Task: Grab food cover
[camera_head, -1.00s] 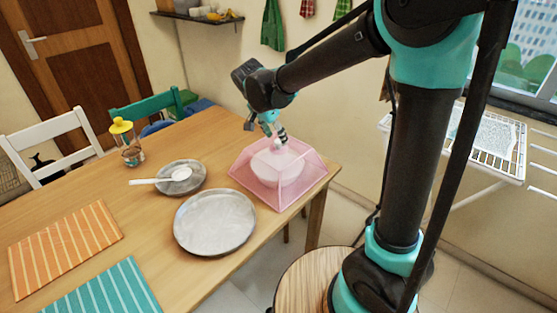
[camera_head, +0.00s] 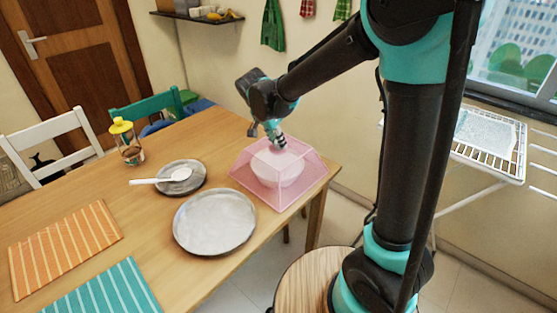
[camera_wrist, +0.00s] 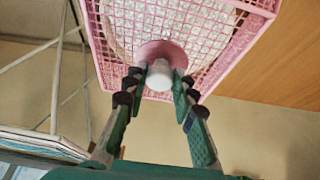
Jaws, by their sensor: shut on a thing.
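The food cover (camera_head: 245,172) is a pink mesh cover with sloping sides, standing on the wooden table near its right corner. A white bowl (camera_head: 278,170) shows through the mesh under it. My gripper (camera_head: 275,138) is at the top of the cover, coming down from above. In the wrist view the cover (camera_wrist: 205,45) fills the top, and its white knob (camera_wrist: 159,75) sits between the two fingers of my gripper (camera_wrist: 158,82). The fingers are shut on the knob. The exact contact at the fingertips is partly hidden.
A grey plate (camera_head: 215,222), a smaller dish (camera_head: 182,177) with a white spoon, and a yellow-lidded jar (camera_head: 128,143) stand on the table (camera_head: 150,215). Orange (camera_head: 65,248) and teal (camera_head: 105,292) placemats lie at the front left. A drying rack (camera_head: 490,150) stands at the right.

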